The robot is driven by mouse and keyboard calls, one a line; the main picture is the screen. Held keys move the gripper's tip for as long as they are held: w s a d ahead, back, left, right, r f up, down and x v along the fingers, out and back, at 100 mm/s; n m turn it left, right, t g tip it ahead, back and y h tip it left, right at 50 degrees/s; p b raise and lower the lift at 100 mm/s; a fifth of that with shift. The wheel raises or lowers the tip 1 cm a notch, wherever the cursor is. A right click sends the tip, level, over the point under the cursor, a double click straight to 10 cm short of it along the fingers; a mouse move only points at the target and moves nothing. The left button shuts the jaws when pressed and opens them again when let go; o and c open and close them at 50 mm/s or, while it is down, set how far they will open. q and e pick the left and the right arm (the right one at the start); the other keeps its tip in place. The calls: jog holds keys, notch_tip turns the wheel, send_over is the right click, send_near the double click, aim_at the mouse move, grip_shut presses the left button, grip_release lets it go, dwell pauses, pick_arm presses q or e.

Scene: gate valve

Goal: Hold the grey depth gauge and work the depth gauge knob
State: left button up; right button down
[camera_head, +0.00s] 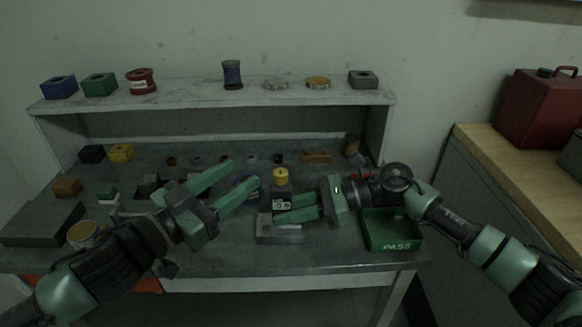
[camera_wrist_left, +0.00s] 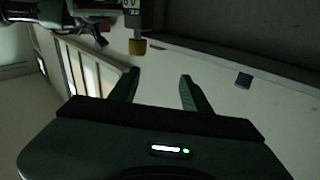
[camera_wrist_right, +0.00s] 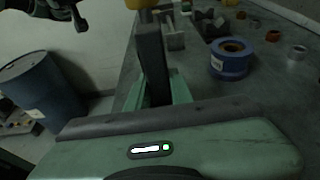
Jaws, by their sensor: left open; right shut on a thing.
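The grey depth gauge (camera_head: 282,205) stands upright near the middle of the bench, with a small display on its front. Its yellow knob (camera_head: 281,175) is on top. My right gripper (camera_wrist_right: 155,82) is shut on the gauge's dark body (camera_wrist_right: 152,50), coming in from the right. My left gripper (camera_head: 243,175) is open and empty, left of the knob and apart from it. In the left wrist view the knob (camera_wrist_left: 138,47) shows beyond the open fingers, nearer the left-hand finger. The right fingers partly hide the gauge's lower part.
A light grey block (camera_head: 280,236) lies at the gauge's foot. A green PASS tray (camera_head: 393,238) stands to the right, close under my right arm. Small parts line the back and the raised shelf (camera_head: 200,97).

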aim_at(281, 176)
pick_arm(q)
jog(key=w+d+f, duration=0.1)
jog(key=w+d, duration=0.1)
jog(key=d, duration=0.3)
jog(key=w+d+f+g, duration=0.1)
jog(key=w+d, duration=0.2)
jog(key=d, duration=0.2)
jog(key=shift+w+d, duration=0.2)
jog(key=shift+w, duration=0.15)
grip_shut()
